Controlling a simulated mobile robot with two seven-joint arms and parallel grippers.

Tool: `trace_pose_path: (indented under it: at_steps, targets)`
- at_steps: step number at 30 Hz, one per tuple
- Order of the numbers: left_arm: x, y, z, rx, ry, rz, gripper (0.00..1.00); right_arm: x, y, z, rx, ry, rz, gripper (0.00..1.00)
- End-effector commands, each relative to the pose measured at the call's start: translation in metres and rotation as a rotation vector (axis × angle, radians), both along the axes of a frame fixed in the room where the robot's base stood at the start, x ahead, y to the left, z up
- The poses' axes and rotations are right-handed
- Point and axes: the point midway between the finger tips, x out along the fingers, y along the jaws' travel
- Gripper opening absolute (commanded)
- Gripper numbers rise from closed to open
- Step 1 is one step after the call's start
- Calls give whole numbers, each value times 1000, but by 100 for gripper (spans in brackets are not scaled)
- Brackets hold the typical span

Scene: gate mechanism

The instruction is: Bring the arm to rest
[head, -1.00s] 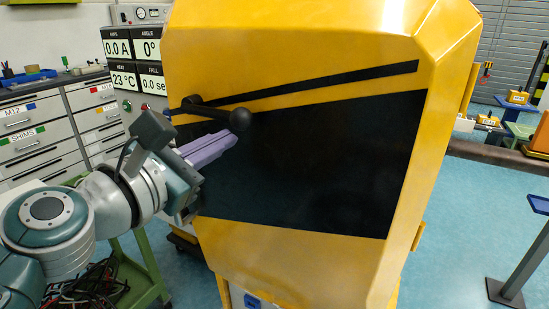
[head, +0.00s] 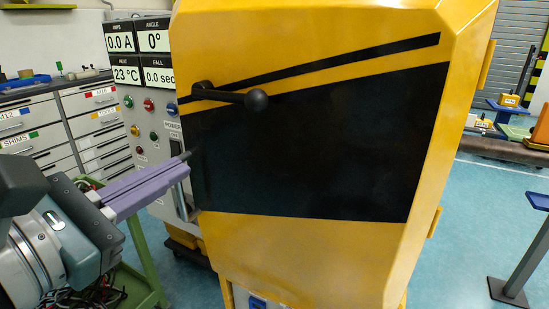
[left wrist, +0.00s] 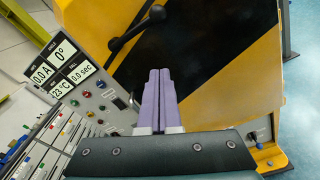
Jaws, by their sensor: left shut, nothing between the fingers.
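My left gripper (head: 186,157) has purple fingers pressed together with nothing between them. In the head view it points right, just left of the yellow cabinet's lower left side and in front of the control panel. The yellow cabinet (head: 330,248) has black stripes and a black lever handle (head: 230,96) ending in a ball, lying nearly level. The handle is above and right of my fingertips, and apart from them. In the left wrist view the shut fingers (left wrist: 160,74) point at the cabinet's black area, with the handle (left wrist: 137,28) beyond them. My right gripper is not in view.
A control panel (head: 143,110) with buttons and displays reading 0.0 A and 0° stands left of the cabinet. Drawer cabinets (head: 60,125) are farther left. A green cart (head: 147,265) is below my left arm. A grey stand (head: 525,250) is at right, with open floor between.

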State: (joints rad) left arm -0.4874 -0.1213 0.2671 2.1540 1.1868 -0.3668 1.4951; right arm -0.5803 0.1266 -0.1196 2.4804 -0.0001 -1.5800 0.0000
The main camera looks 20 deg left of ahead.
Motion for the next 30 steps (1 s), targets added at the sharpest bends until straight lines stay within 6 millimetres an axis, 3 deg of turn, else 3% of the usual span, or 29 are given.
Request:
trace_pose_path:
  at_steps: [5,8,11,13,15,19,23,24,25,30]
  targets:
    - [0,-2,0,13,2,-8,0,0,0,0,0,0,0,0]
    - [-1,-19,-4,155,26,-92,0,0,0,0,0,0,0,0]
    - [-12,-59,-20,518,74,-310,0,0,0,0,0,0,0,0]
    - [-31,-86,-42,874,107,-528,0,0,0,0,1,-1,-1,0]
    - [-56,-101,-69,1243,130,-768,0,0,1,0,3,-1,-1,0]
    - [-107,-92,-107,1797,152,-1201,0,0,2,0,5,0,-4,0]
    - [-154,-58,-123,2186,172,-1643,0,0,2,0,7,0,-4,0]
    - [-167,-45,-122,2269,179,-1779,0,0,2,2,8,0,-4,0]
    - [-164,-47,-94,2254,179,-1752,0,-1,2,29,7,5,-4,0]
    - [-163,-48,-30,2245,179,-1741,0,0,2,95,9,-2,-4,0]
